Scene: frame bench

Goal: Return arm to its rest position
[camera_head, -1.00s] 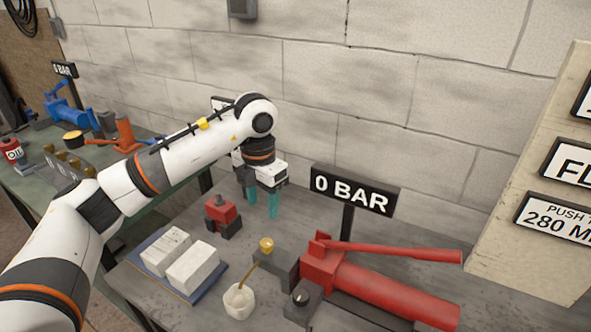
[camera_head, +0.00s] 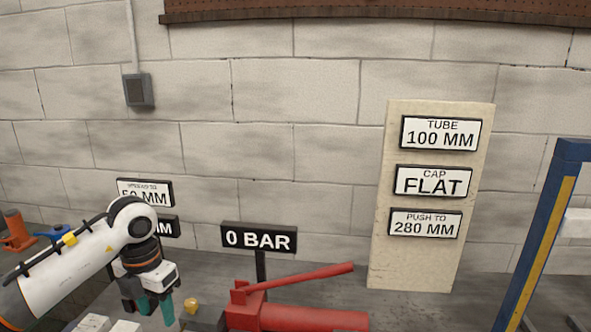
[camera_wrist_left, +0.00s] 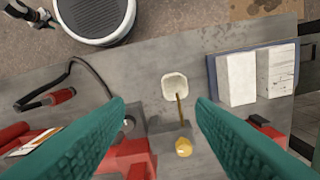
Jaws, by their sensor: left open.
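My left arm comes in from the left in the head view. Its gripper (camera_head: 155,306) points down above the bench, with its teal fingers near the bottom edge. In the left wrist view the two fingers (camera_wrist_left: 158,112) stand wide apart with nothing held between them.
A red hand pump (camera_head: 300,317) with a raised handle lies right of the gripper, below a "0 BAR" sign (camera_head: 259,238). White blocks (camera_wrist_left: 237,78) sit on a blue tray (camera_wrist_left: 212,76). A sign board (camera_head: 376,262) and a blue post (camera_head: 535,245) stand farther right.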

